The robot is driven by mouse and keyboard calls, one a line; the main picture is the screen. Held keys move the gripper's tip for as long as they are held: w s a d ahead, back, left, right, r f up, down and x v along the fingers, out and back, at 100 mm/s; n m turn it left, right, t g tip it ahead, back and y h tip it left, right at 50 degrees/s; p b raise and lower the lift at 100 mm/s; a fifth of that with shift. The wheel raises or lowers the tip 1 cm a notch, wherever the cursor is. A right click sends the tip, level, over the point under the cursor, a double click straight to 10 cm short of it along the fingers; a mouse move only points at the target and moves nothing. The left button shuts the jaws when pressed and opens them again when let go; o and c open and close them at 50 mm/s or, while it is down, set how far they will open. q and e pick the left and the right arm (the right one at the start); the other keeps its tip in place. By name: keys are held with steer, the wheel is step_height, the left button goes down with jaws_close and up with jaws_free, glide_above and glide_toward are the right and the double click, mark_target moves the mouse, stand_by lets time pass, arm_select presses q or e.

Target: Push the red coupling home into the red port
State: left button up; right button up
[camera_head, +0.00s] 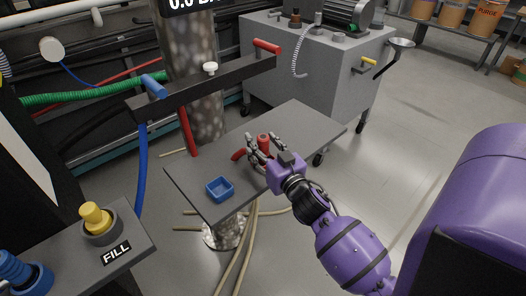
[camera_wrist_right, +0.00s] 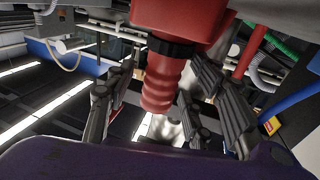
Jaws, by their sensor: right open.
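The block may be the red port; how deep the coupling sits is hidden. My right gripper (camera_head: 261,147) is open, its fingers on either side of the coupling with gaps visible in the wrist view (camera_wrist_right: 170,110). My left gripper is not in view.
A red hose (camera_head: 187,130) hangs there. A grey cart (camera_head: 330,75) stands behind.

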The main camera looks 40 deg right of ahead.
jaws_close()
